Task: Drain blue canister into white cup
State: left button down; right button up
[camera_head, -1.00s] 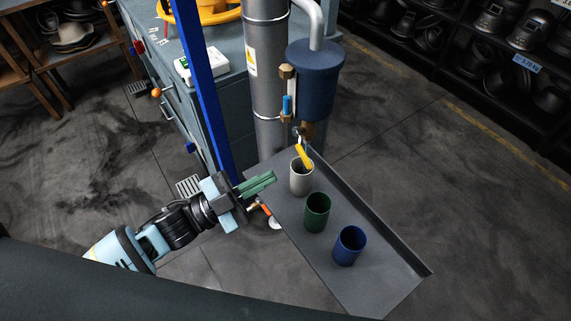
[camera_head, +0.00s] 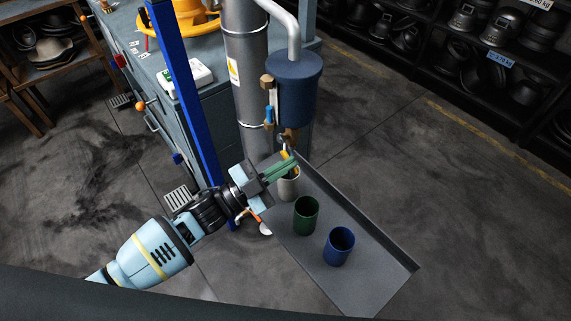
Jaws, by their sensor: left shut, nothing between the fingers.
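The blue canister (camera_head: 292,88) hangs beside a grey vertical pipe, with a brass tap at its bottom. A yellow lever (camera_head: 285,155) on that tap is partly hidden by my left gripper. The white cup (camera_head: 289,190) stands upright on a grey tray (camera_head: 350,257), below the tap; its rim is partly covered by the gripper. My left gripper (camera_head: 294,163) is shut and empty, with its green fingers over the cup's mouth and close to the lever. I cannot tell whether they touch the lever. No liquid shows. My right gripper is out of view.
A green cup (camera_head: 306,215) and a blue cup (camera_head: 339,246) stand on the tray in front of the white one. A blue post (camera_head: 184,90) rises left of the pipe (camera_head: 246,70). A small blue-handled valve (camera_head: 268,114) sits at the canister's left side.

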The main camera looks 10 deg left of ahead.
pick_arm(q)
jog(key=shift+w+a+f+m, duration=0.1)
jog(key=shift+f+m, duration=0.1)
jog(key=shift+m, duration=0.3)
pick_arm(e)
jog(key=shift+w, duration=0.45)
pick_arm(q)
jog(key=shift+f+m+g, duration=0.2)
jog(key=shift+m+g, duration=0.1)
jog(key=shift+m, duration=0.1)
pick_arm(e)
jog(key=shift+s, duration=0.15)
pick_arm(q)
jog(key=w+a+f+m+g, duration=0.1)
jog(key=m, duration=0.2)
jog(key=f+m+g+y, duration=0.1)
jog(key=m, duration=0.3)
jog(key=w+a+m+g, duration=0.1)
jog(key=m, duration=0.2)
jog(key=shift+w+a+f+y, duration=0.3)
jog(key=shift+w+a+f, duration=0.05)
jog(key=shift+f, duration=0.05)
jog(key=shift+m, duration=0.3)
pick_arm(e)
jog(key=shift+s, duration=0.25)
pick_arm(q)
jog(key=shift+d, duration=0.1)
